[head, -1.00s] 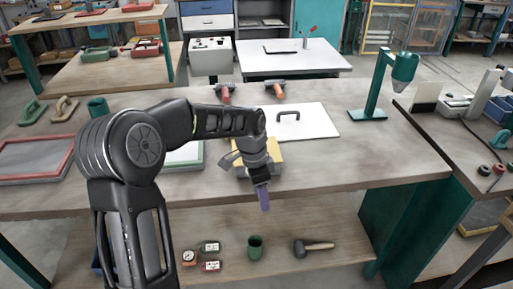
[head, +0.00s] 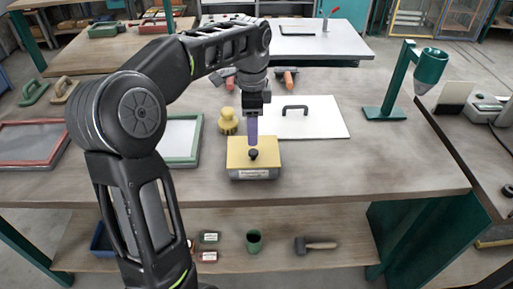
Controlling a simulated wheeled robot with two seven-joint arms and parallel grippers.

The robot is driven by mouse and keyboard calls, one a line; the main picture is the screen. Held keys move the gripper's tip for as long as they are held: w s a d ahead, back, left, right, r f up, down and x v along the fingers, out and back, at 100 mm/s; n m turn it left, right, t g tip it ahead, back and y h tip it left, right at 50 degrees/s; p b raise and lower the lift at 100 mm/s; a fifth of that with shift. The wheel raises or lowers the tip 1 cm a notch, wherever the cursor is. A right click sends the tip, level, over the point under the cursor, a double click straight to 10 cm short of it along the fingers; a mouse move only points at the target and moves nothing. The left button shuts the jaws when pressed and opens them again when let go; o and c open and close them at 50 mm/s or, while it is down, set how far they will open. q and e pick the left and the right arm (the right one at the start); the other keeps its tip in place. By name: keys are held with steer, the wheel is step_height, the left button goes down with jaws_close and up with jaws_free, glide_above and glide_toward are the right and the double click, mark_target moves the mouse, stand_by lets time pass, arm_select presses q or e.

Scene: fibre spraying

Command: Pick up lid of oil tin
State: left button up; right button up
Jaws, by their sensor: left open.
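A low box-shaped tin (head: 253,174) with a pale label on its front stands near the front edge of the workbench; I take it to be the oil tin. Its flat yellow lid (head: 239,153) sits on top, with a small black knob in the middle. My left gripper (head: 252,143) points down just above the knob, its purple finger seen edge-on. It is open and holds nothing. Whether the fingertip touches the knob cannot be told. My right gripper is not in view.
A yellow knobbed object (head: 228,121) stands just behind and left of the tin. A white board with a black handle (head: 321,121) lies behind right. A green-framed tray (head: 184,161) lies left. A green stand (head: 384,112) stands right. The bench between tin and stand is clear.

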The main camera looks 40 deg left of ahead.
mark_target(253, 152)
arm_select(q)
steer(key=shift+f, duration=1.35)
steer(key=shift+w+f+p, duration=0.15)
steer(key=shift+f+p, duration=0.65)
steer(key=shift+f, duration=1.8)
jaws_close()
